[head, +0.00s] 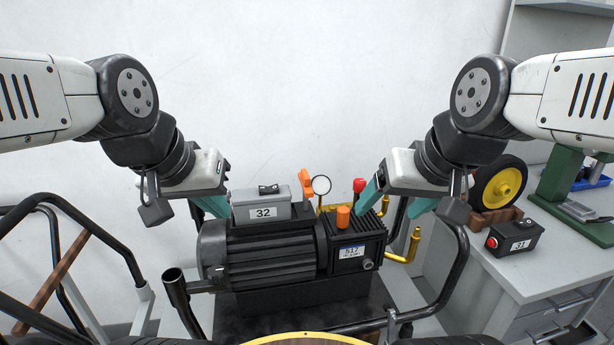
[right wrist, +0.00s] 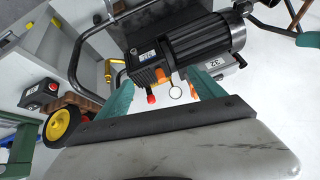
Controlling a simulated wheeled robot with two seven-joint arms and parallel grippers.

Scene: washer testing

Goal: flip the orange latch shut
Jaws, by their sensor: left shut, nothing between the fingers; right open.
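The orange latch (head: 306,183) stands raised and tilted behind the pump's top, just left of a round gauge or mirror on a thin stem. My left gripper (head: 222,211) is shut and empty beside the left end of the grey switch box, apart from the latch. My right gripper (head: 392,206) is open, its teal fingers above the right end of the pump; it also shows in the right wrist view (right wrist: 160,88) with nothing held. An orange cap (head: 343,217) sits upright on the pump head.
The black motor and pump (head: 270,250) carry a grey switch box (head: 262,211) marked 32. A red knob (head: 359,185) and brass pipes (head: 411,247) stand near my right gripper. A workbench (head: 530,272) at right holds a yellow-hubbed wheel (head: 499,187) and a switch box (head: 514,239).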

